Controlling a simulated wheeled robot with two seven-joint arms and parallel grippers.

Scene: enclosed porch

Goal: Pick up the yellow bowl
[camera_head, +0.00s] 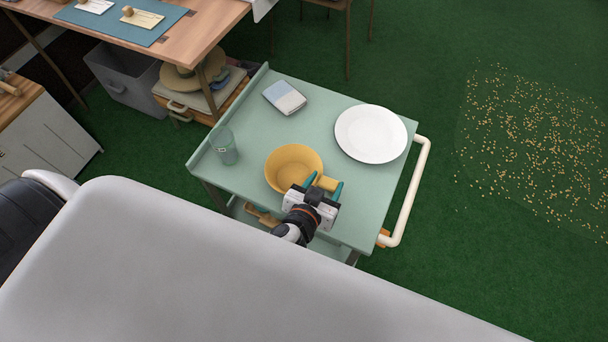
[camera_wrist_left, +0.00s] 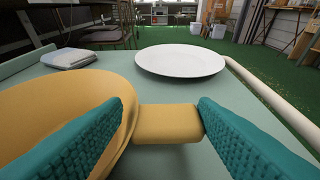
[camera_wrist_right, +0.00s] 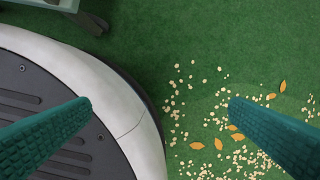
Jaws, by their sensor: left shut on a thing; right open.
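The yellow bowl (camera_head: 291,163) sits on the green cart top (camera_head: 240,187) near its front edge, with a stubby handle (camera_head: 326,183) on its right side. My left gripper (camera_head: 323,188) is at that handle. In the left wrist view the handle (camera_wrist_left: 167,124) lies between the two teal fingers, and the bowl (camera_wrist_left: 45,115) fills the left side. The left gripper is shut on the handle. The bowl looks upright, and I cannot tell whether it is clear of the cart. My right gripper (camera_wrist_right: 160,115) is open and empty above the green floor.
A white plate (camera_head: 370,134) lies right of the bowl on the cart. A cream rail (camera_head: 408,194) runs along the cart's right side. A wooden table (camera_head: 196,30) stands at back left.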

